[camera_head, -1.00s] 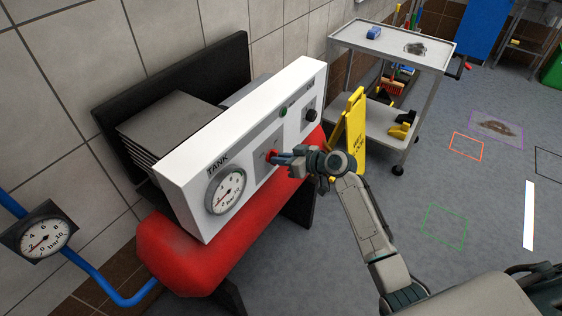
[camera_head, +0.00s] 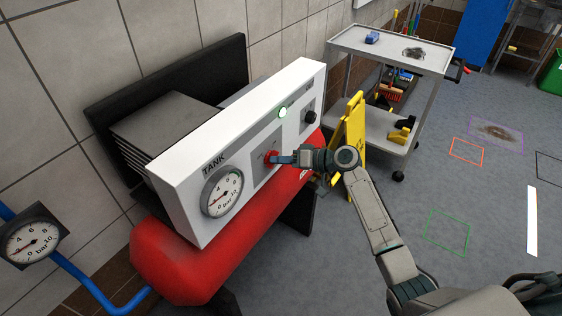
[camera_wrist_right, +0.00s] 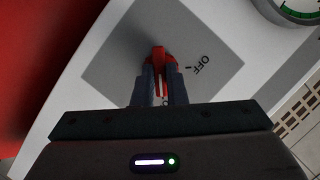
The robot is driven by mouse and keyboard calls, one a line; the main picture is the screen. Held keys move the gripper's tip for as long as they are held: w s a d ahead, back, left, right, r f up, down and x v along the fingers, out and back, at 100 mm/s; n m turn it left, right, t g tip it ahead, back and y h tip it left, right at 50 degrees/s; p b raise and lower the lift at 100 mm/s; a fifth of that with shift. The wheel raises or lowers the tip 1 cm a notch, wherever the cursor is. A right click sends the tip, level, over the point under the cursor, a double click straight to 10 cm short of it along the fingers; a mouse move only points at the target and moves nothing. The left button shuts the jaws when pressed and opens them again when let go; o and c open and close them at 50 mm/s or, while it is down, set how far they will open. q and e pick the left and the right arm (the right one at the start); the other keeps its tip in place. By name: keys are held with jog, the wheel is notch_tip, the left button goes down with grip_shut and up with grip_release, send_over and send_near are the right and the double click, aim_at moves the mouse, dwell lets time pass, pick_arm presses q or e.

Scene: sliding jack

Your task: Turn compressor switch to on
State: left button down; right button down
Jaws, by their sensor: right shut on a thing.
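The red compressor switch (camera_head: 271,157) sits on a grey plate (camera_head: 262,171) in the middle of the white panel (camera_head: 180,190) in the head view. My right gripper (camera_head: 283,158) is at the panel and shut on the switch. In the right wrist view the red switch (camera_wrist_right: 158,60) shows between the two fingers of the right gripper (camera_wrist_right: 159,82). The word OFF is readable on the plate to the right of the fingers; other lettering is mostly covered by the fingers. My left gripper is not in view.
The tank gauge (camera_head: 222,193) is left of the switch and a black knob (camera_head: 310,117) is right of it. The red tank (camera_head: 175,262) is below. A yellow floor sign (camera_head: 354,130) and a grey trolley (camera_head: 395,45) stand to the right.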

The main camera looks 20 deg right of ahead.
dwell(0.4)
jog(key=c, duration=1.5)
grip_release()
jog(key=shift+o, duration=0.2)
jog(key=shift+d, duration=0.15)
jog(key=b+v, duration=0.3)
jog(key=v, duration=0.7)
jog(key=shift+s+d, duration=0.2)
jog(key=shift+s, duration=0.05)
